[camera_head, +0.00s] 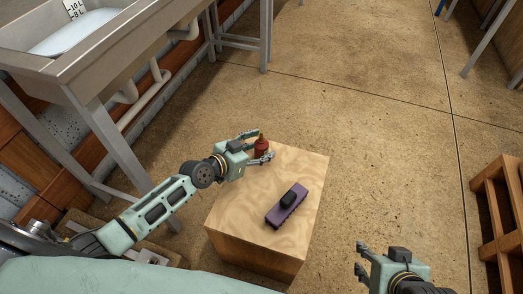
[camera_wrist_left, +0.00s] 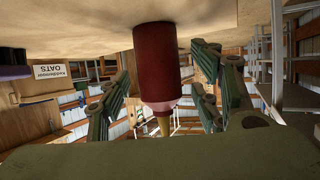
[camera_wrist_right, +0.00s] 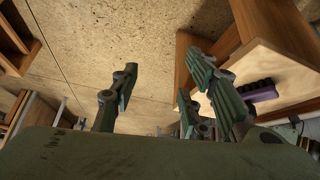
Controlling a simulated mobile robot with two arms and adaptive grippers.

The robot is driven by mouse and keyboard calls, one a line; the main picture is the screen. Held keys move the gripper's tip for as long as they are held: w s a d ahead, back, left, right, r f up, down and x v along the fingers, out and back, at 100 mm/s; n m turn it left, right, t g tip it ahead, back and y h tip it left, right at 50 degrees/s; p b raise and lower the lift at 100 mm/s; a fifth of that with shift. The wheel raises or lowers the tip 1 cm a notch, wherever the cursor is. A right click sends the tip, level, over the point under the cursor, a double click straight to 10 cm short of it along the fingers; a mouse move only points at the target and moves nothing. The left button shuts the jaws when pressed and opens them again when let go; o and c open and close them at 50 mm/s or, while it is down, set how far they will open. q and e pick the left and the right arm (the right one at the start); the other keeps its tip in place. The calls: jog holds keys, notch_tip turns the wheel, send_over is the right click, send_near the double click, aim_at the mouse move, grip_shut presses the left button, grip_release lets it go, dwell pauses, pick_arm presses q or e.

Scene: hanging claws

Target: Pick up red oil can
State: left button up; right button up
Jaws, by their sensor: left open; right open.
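The red oil can (camera_head: 262,147) stands upright near the far left edge of a wooden box (camera_head: 268,176). My left gripper (camera_head: 261,147) is open at the can, with one finger on its far side and one on its near side. In the left wrist view the can (camera_wrist_left: 157,68) shows upside down between the open fingers (camera_wrist_left: 165,90), with gaps on both sides. Its tan nozzle points down in that view. My right gripper (camera_head: 363,260) is open and empty, off the box to the lower right; its spread fingers (camera_wrist_right: 160,95) show in the right wrist view.
A purple block with a black top (camera_head: 287,205) lies on the box, nearer than the can. A metal sink (camera_head: 85,45) with legs stands at the upper left. A wooden pallet (camera_head: 500,215) stands at the right edge. The floor between is clear.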

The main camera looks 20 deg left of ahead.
pick_arm(q)
jog(key=shift+w+d+f, duration=0.2)
jog(key=shift+w+d, duration=0.1)
jog(key=shift+w, duration=0.1)
jog(key=shift+c, duration=0.2)
grip_shut()
